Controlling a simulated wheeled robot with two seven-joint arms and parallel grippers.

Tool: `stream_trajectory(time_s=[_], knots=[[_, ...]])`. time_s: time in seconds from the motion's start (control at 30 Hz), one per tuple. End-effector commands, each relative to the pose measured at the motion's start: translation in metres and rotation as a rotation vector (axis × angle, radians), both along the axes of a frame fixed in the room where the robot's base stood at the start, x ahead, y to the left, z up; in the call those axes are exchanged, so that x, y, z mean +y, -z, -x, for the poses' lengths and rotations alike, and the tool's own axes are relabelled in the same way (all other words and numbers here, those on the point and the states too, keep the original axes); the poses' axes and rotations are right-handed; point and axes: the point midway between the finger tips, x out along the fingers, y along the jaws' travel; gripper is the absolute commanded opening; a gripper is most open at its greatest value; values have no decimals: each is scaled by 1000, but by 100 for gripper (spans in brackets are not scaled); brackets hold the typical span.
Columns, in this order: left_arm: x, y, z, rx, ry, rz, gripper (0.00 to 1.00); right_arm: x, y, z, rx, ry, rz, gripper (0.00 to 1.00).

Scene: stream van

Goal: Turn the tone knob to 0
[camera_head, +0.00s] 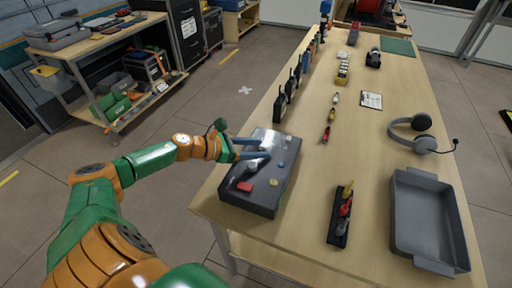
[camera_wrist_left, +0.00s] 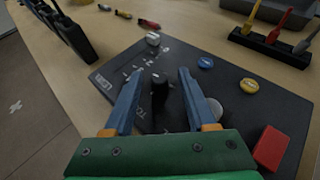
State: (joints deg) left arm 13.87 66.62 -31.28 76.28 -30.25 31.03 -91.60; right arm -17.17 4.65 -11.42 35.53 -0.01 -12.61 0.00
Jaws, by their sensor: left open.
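The dark grey control box (camera_head: 285,190) sits on the near left part of the workbench, and it fills much of the left wrist view (camera_wrist_left: 290,115). A black upright knob (camera_wrist_left: 158,92) with a light mark on top stands on it, with white scale marks around it. I take it for the tone knob; its reading is too small to tell. My left gripper (camera_head: 264,148) is over the box. In the left wrist view its two blue fingers (camera_wrist_left: 157,78) are spread on either side of the knob, with visible gaps. My right gripper is out of view.
The box also carries a red block (camera_wrist_left: 270,148), a yellow button (camera_wrist_left: 249,86), a blue button (camera_wrist_left: 205,63) and a small grey knob (camera_wrist_left: 152,39). A grey tray (camera_head: 405,225), a headset (camera_head: 424,143) and a black tool rack (camera_head: 335,233) lie to the right.

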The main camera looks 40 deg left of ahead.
Motion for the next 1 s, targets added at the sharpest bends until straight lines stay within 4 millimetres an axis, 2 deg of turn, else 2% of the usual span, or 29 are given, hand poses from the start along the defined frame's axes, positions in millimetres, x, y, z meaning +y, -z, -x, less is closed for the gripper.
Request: stream_trajectory(time_s=[0.07,0.27,0.5,0.67,1.0], knots=[[0,0,0,0,0,0,54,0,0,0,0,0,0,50],[0,0,0,-1,0,1,0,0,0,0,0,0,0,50],[0,-1,0,-1,-4,1,0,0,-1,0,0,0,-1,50],[-2,-3,1,1,-40,2,0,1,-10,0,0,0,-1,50],[-6,-8,3,2,-286,8,0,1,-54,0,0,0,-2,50]])
